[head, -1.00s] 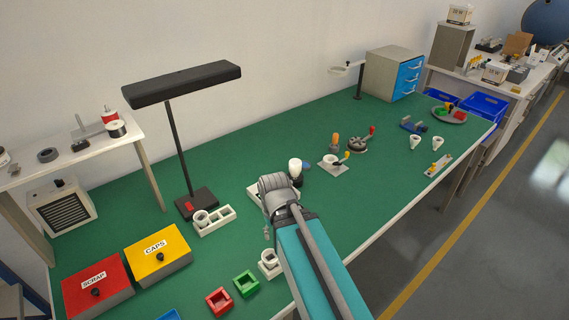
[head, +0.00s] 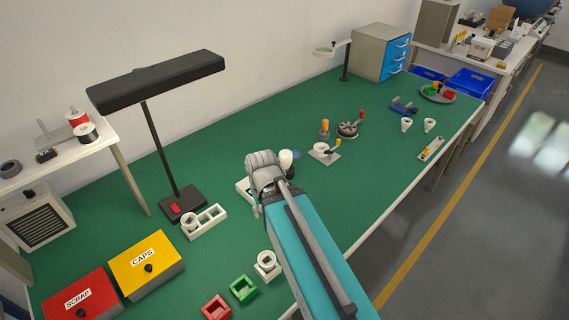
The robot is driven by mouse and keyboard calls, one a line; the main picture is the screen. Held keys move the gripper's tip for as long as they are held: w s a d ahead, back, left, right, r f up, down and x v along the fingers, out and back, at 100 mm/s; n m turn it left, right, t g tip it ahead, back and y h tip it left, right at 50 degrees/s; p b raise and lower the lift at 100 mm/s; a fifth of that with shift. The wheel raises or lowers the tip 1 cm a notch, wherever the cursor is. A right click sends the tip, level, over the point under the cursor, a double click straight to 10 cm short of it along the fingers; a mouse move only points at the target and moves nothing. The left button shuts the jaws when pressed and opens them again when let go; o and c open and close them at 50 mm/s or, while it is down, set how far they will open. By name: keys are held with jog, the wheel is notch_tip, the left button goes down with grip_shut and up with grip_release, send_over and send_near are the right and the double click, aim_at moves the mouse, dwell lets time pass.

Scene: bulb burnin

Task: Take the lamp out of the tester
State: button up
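A white bulb-shaped lamp (head: 286,159) stands upright near the middle of the green bench, just right of my wrist. A white block (head: 243,189) shows partly behind my wrist; the wrist hides most of it, and I cannot tell whether it is the tester or whether the lamp sits in it. My gripper (head: 257,210) is largely hidden by my own wrist and arm, over the bench just left of the lamp. Its fingers are too hidden to show whether they are open or shut.
A black desk light (head: 155,82) stands at left beside a white tray (head: 212,219). Red SCRAP (head: 75,295) and yellow CAPS (head: 147,265) boxes are at front left. A small plate with a yellow lever (head: 324,153) stands right of the lamp.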

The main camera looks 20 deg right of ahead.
jog(key=o, duration=0.6)
jog(key=shift+w+d+r, duration=0.15)
jog(key=shift+w+d, duration=0.05)
jog(key=shift+w, duration=0.05)
notch_tip(320, 180, up, 10)
jog(key=m+p, duration=1.1)
jog(key=m, duration=0.9)
send_over(285, 152)
jog(key=shift+r, duration=0.1)
jog(key=shift+b, duration=0.35)
notch_tip(285, 152, down, 9)
jog(key=b, duration=0.8)
jog(key=shift+r, duration=0.15)
jog(key=shift+b, duration=0.3)
jog(key=shift+s+a+f+b, duration=0.1)
jog(key=shift+f+b, duration=2.45)
jog(key=shift+f, duration=0.05)
